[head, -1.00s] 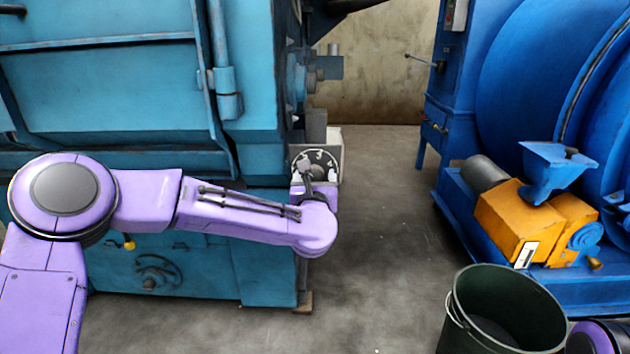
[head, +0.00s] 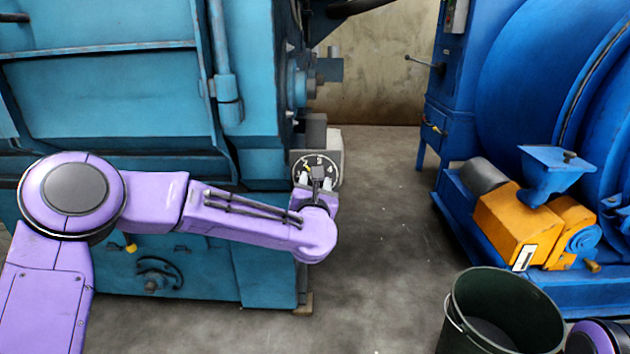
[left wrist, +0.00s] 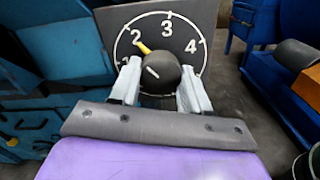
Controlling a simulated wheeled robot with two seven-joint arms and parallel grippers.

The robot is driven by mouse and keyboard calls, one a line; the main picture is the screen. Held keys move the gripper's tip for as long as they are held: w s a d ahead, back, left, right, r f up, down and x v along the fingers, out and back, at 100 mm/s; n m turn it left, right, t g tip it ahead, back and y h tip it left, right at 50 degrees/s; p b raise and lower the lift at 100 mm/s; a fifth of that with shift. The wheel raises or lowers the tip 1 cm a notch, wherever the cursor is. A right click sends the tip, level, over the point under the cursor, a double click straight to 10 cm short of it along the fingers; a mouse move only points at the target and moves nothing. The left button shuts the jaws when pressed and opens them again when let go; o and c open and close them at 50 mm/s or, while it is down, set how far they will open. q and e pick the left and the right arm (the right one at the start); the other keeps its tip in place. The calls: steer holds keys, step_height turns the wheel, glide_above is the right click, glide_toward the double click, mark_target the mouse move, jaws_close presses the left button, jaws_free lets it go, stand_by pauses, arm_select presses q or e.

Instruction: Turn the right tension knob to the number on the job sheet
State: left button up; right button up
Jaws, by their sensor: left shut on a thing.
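The right tension knob (left wrist: 158,66) is a dark round knob with a white line and a yellow pointer. It sits on a black dial (left wrist: 150,28) with white numbers; 2, 3 and 4 read clearly. In the left wrist view the yellow pointer aims up and left, close to the 2. My left gripper (left wrist: 160,72) is shut on the knob, one pale finger on each side. In the head view the left gripper (head: 315,178) is at the dial face (head: 310,160), covering its lower part. No job sheet is readable. My right gripper is out of view.
The dial is on the teal machine (head: 110,90). A blue machine (head: 520,80) with an orange unit (head: 515,222) stands at right. A dark bucket (head: 505,310) is at the lower right. Grey floor (head: 385,230) between the machines is clear.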

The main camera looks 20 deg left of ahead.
arm_select(q)
steer(key=shift+r+m+p, duration=0.15)
steer(key=shift+m+p, duration=8.35)
steer(key=shift+m, duration=6.6)
steer(key=o, duration=1.1)
steer(key=shift+c, duration=0.2)
steer(key=shift+d, duration=0.1)
